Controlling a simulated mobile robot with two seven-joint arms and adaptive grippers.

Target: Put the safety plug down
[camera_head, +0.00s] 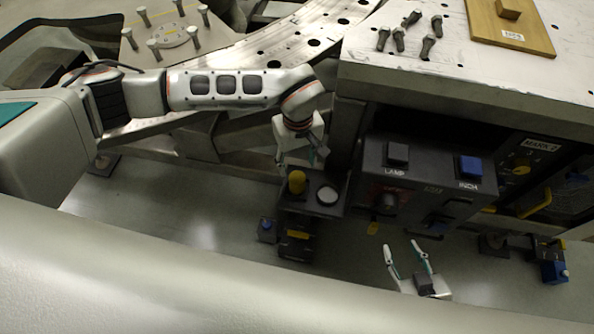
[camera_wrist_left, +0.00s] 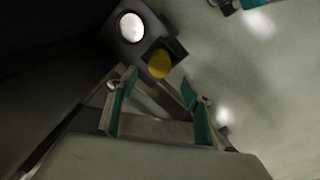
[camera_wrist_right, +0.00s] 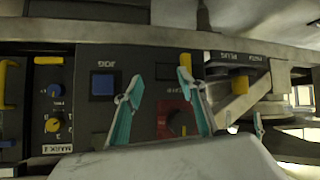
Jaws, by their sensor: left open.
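A yellow plug (camera_head: 297,181) stands upright on a small dark box (camera_head: 320,207) beside a round white disc (camera_head: 328,195). The left wrist view also shows the yellow plug (camera_wrist_left: 159,63) and the white disc (camera_wrist_left: 131,27). My left gripper (camera_head: 303,158) is open and empty, just behind the plug in the head view; the plug shows beyond its fingertips, apart from them. My right gripper (camera_head: 402,247) is open and empty in front of the control panel. In the right wrist view a yellow piece (camera_wrist_right: 240,85) shows near a label reading PLUG.
The dark control panel (camera_head: 425,165) carries LAMP and blue INCH buttons. The steel table (camera_head: 450,80) behind it holds several dark bolts (camera_head: 398,38) and a wooden board (camera_head: 512,28). A curved plate with holes (camera_head: 240,45) lies behind my left arm. Open floor is at left.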

